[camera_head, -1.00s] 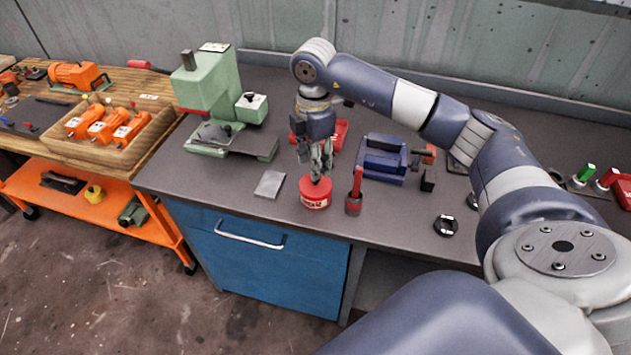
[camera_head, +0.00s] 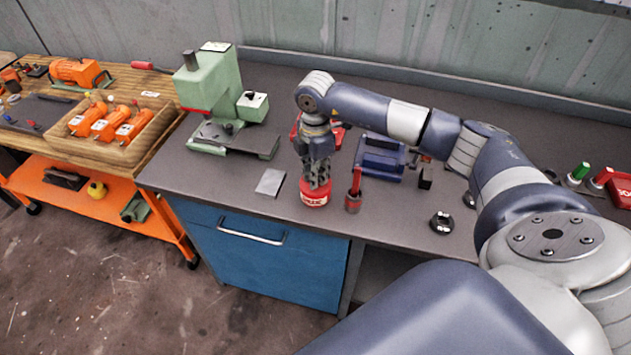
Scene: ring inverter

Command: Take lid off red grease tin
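The red grease tin (camera_head: 314,199) stands upright on the grey workbench near its front edge. Pale lettering shows on its side. My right gripper (camera_head: 317,183) points down at the top of the tin, and its fingers cover most of the lid. The lid is too small and hidden to make out, and I cannot tell whether the fingers press on it. My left gripper is not in view.
A red-handled brush or tool in a small cup (camera_head: 354,192) stands close right of the tin. A grey plate (camera_head: 270,182) lies to its left. A blue vise (camera_head: 381,157) and a red object (camera_head: 339,136) are behind. A green machine (camera_head: 211,92) stands at the back left.

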